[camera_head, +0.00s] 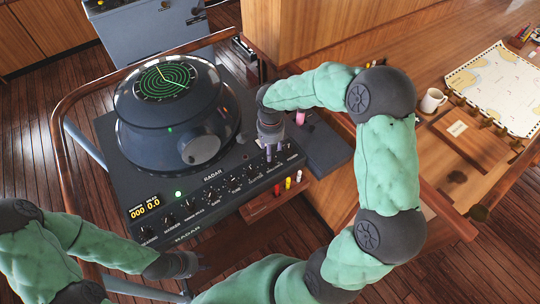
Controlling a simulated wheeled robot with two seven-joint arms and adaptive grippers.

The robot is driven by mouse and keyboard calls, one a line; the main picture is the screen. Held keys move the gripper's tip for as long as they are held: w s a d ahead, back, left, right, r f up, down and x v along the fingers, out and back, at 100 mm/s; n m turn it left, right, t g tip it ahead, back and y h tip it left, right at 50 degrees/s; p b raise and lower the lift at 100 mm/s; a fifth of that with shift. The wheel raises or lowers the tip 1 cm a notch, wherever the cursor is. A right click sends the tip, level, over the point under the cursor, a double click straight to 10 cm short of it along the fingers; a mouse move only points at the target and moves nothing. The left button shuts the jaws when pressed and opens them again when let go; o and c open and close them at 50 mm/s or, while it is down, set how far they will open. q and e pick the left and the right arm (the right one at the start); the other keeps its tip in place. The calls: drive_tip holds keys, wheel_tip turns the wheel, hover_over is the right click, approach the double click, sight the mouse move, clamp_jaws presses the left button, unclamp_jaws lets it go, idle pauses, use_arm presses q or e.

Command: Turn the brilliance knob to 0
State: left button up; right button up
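The radar console (113,160) has a row of small dark knobs (212,196) with white labels along its sloped front panel. The labels are too small for me to tell which knob is brilliance. My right gripper (271,150) points down at the right end of this row, close to the panel. It hides part of the panel there, and I cannot tell whether it touches a knob. My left gripper (190,266) is low in front of the console, below its front edge and apart from the knobs. The opening of both grippers is unclear.
A round radar display (165,82) with a green sweep tops the console. A curved wooden rail (58,150) runs around its left side. A small shelf with coloured markers (289,183) is at the front right. A chart (498,88) and white mug (432,101) lie on the right desk.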

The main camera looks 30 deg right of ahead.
drive_tip(key=shift+f, duration=2.7)
drive_tip(key=shift+c, duration=0.3)
clamp_jaws()
